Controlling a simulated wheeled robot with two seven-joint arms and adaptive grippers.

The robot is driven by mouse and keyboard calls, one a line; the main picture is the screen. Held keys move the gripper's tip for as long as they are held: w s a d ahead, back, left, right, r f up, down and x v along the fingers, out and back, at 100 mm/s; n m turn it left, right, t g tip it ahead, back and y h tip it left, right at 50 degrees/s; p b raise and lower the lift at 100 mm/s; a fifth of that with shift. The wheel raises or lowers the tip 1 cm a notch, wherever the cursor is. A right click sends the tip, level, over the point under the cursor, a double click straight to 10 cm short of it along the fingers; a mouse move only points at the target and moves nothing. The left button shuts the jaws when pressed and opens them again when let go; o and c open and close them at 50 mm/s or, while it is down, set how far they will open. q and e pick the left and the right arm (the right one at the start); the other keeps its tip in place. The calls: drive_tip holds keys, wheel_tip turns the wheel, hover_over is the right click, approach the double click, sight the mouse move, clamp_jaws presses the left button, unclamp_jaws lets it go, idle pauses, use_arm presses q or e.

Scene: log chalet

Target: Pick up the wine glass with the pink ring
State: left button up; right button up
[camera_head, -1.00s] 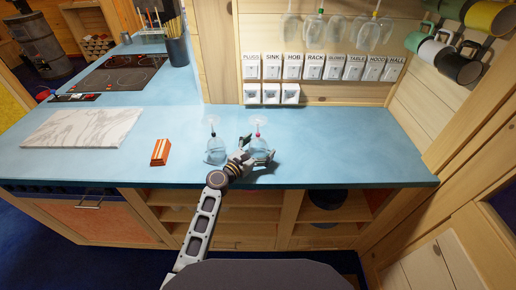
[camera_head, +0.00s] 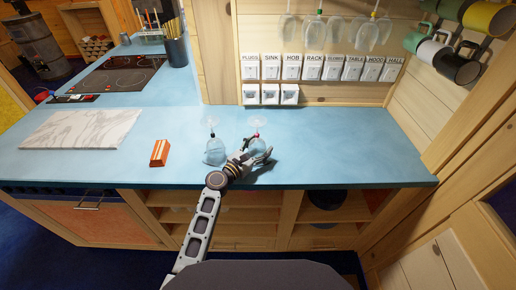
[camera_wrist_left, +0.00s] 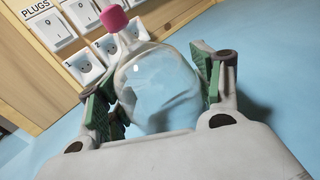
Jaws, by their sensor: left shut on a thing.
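The wine glass with the pink ring (camera_head: 257,145) stands upside down on the blue counter, foot up. The pink ring (camera_wrist_left: 113,17) shows at its stem in the left wrist view, above the clear bowl (camera_wrist_left: 158,85). My left gripper (camera_head: 256,154) is shut on the bowl. In the wrist view its green-padded fingers (camera_wrist_left: 160,92) lie on both sides of the bowl. My right gripper is not in view.
A second upside-down glass (camera_head: 214,152) stands just left of my gripper. An orange striped block (camera_head: 159,153) and a marble board (camera_head: 80,129) lie further left. More glasses (camera_head: 312,27) hang above labelled switches (camera_head: 311,67). The counter (camera_head: 350,150) is clear to the right.

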sight(254, 144)
use_arm(q)
drive_tip(key=shift+r, duration=0.1)
drive_tip(key=shift+r+p, duration=0.55)
drive_tip(key=shift+r, duration=1.05)
drive_tip(key=shift+s+a+r, duration=0.1)
drive_tip(key=shift+s+a, duration=0.05)
drive_tip(key=b+v, duration=0.1)
drive_tip(key=v, duration=1.5)
drive_tip(key=shift+s+b, duration=0.15)
drive_tip(key=shift+b, duration=0.25)
drive_tip(key=shift+s+a, duration=0.4)
drive_tip(key=shift+s, duration=0.1)
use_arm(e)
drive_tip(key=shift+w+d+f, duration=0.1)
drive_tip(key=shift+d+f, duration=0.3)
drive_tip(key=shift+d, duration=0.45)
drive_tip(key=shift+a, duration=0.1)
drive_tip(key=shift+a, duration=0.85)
